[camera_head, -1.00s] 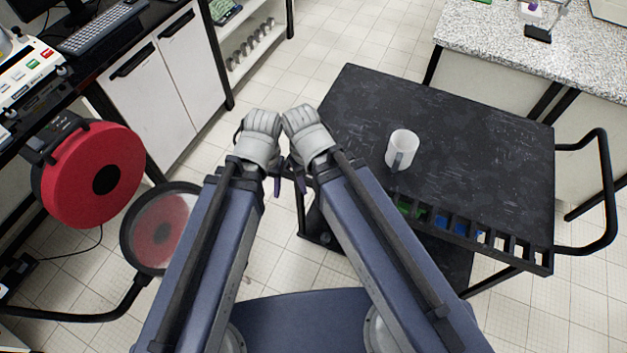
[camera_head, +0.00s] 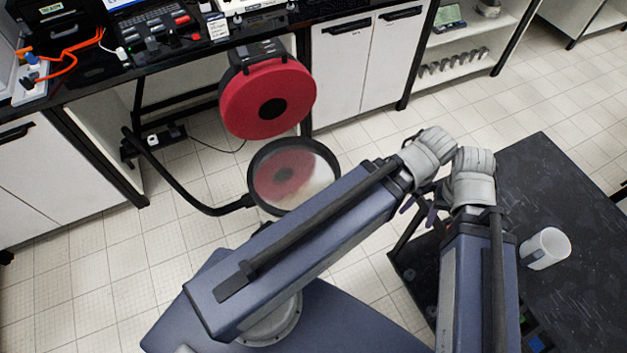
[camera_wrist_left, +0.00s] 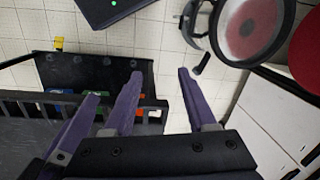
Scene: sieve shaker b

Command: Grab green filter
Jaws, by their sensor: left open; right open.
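Green pieces (camera_wrist_left: 96,92) sit in the slotted rack along the edge of the black cart, in the left wrist view. In the head view a small green piece (camera_head: 527,317) shows low beside my right arm, partly hidden. I cannot tell which piece is the green filter. My left gripper (camera_wrist_left: 155,74) is open with purple fingers, empty, above the floor beside the rack. My right gripper (camera_head: 437,208) is open near the left one at the cart's left corner. Its fingers are small and partly hidden in the head view. Both grippers are apart from the green pieces.
Blue pieces (camera_head: 537,344) are in the rack. A red round device (camera_head: 268,98) and a round magnifier-like disc (camera_head: 294,176) stand at the cabinets. Tiled floor is free at left.

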